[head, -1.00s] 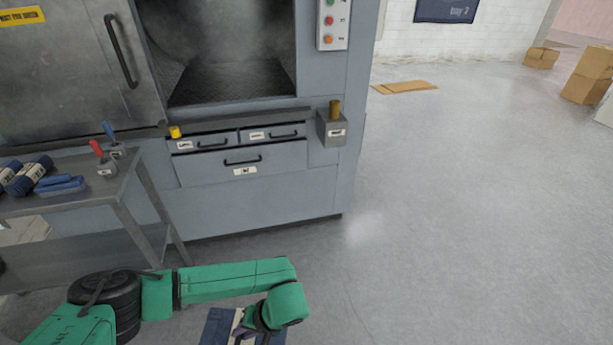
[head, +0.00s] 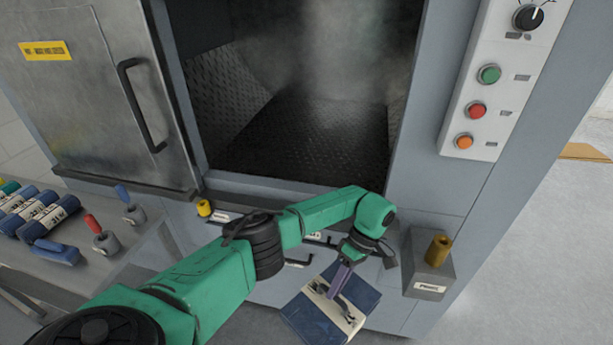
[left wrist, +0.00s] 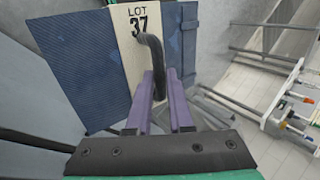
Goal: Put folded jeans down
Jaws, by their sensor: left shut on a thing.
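The folded jeans (head: 308,319) are a dark blue bundle with a cream band and a black handle. In the left wrist view the jeans (left wrist: 80,68) show the band reading "LOT 37". My left gripper (head: 340,283) has purple fingers and is shut on the handle. It holds the bundle tilted, in front of the washer's lower front and below its opening. The fingers also show in the left wrist view (left wrist: 165,82). The washer's open chamber (head: 300,140) has a dark textured floor and looks empty and hazy. My right gripper is out of view.
The washer door (head: 95,90) stands at the left of the opening. A control panel (head: 485,105) is at its right. A grey box with a brass knob (head: 437,250) juts out right of the bundle. A metal table (head: 95,275) with rolled bundles (head: 45,215) stands at the left.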

